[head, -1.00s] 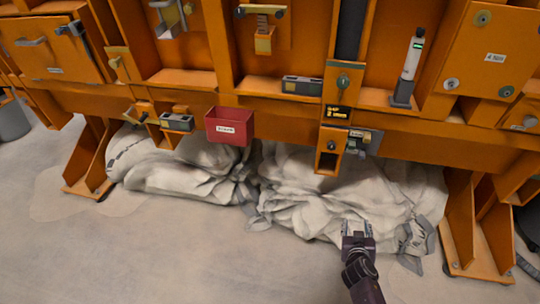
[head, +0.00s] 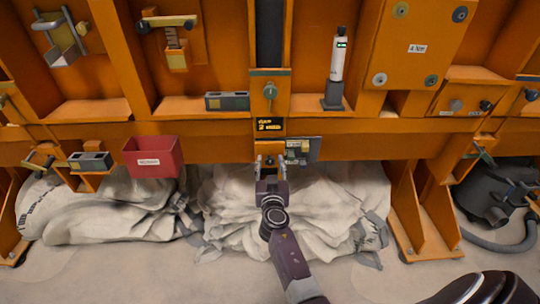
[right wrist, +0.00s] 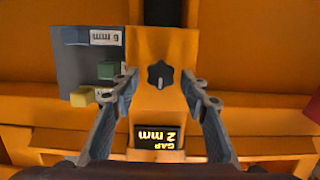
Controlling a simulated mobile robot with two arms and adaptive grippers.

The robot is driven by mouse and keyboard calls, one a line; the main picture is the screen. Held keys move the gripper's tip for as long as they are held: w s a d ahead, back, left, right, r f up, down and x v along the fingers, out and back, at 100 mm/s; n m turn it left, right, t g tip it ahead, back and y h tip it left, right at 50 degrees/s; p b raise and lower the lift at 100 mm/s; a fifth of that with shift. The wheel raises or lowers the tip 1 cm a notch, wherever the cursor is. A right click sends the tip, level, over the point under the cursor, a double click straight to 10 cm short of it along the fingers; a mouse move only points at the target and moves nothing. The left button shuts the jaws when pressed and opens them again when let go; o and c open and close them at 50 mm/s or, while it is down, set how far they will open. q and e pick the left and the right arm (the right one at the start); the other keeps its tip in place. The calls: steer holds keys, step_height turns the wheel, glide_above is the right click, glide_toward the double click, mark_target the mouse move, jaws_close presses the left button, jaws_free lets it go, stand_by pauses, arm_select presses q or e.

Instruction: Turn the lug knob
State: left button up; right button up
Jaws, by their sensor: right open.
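The lug knob (right wrist: 160,74) is a small black lobed knob on an orange lug plate (right wrist: 178,48), with a light mark at its lower edge. It shows clearly in the right wrist view; in the head view I cannot make it out between my fingers. My right gripper (head: 270,163) is open in front of the lug, below the lit gap sign (head: 270,125). In the right wrist view its fingertips (right wrist: 160,84) stand apart on either side of the knob, with clear space and no visible contact. The sign (right wrist: 157,137) reads 2 mm. My left gripper is not in view.
A grey holder (right wrist: 88,68) with green and yellow blocks and a 6 mm label sits close beside the lug. A red bin (head: 152,157) hangs left on the orange frame. Crumpled pale sheeting (head: 325,205) lies below. A black machine with a hose (head: 497,195) stands right.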

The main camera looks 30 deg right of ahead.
steer(key=shift+w, duration=0.1)
steer(key=shift+c, duration=1.3)
steer(key=c, duration=0.8)
